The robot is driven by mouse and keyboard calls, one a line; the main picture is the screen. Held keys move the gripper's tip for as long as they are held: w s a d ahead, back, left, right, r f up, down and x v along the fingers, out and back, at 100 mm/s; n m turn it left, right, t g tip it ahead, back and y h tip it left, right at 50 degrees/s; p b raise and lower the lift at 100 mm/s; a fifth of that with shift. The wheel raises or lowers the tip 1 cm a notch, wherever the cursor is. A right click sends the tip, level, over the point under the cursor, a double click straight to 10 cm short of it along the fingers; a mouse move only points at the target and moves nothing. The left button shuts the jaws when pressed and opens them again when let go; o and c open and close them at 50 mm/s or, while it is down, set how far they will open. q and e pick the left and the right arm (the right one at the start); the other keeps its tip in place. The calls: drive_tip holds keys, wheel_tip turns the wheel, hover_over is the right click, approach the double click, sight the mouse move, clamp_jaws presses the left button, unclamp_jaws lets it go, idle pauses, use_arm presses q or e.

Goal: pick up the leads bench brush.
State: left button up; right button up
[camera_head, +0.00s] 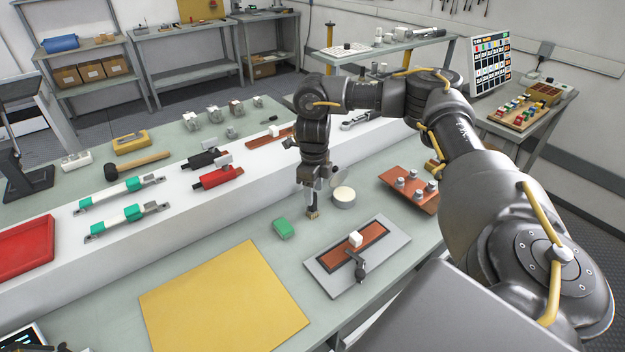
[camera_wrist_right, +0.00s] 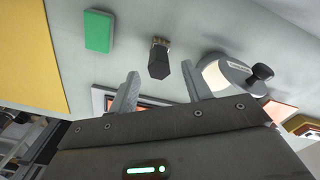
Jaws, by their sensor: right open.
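The bench brush stands upright on the green bench, with a dark handle and tan bristles (camera_head: 312,214). In the right wrist view, the brush's dark handle (camera_wrist_right: 159,64) points toward my gripper, in line with the gap between the fingers. My right gripper (camera_head: 311,182) points down just above the brush, and in the head view it partly hides the handle. In the wrist view my right gripper (camera_wrist_right: 160,90) is open, with a finger to either side and nothing held. My left gripper is not in view.
A green block (camera_head: 283,228) lies left of the brush. A round tin (camera_head: 344,198) with a lid stands close on the right. A grey plate (camera_head: 393,240) with a brown inset lies in front. A yellow mat (camera_head: 225,300) lies front left. A white raised strip (camera_head: 150,232) runs behind.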

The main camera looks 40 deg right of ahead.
sight(314, 210)
drive_tip(key=shift+s+f, duration=0.1)
drive_tip(key=shift+f, duration=0.4)
wheel_tip(314, 210, down, 4)
drive_tip(key=shift+f+p, duration=0.1)
drive_tip(key=shift+p, duration=0.3)
drive_tip(key=c, duration=1.1)
drive_tip(key=shift+o, duration=0.2)
clamp_jaws()
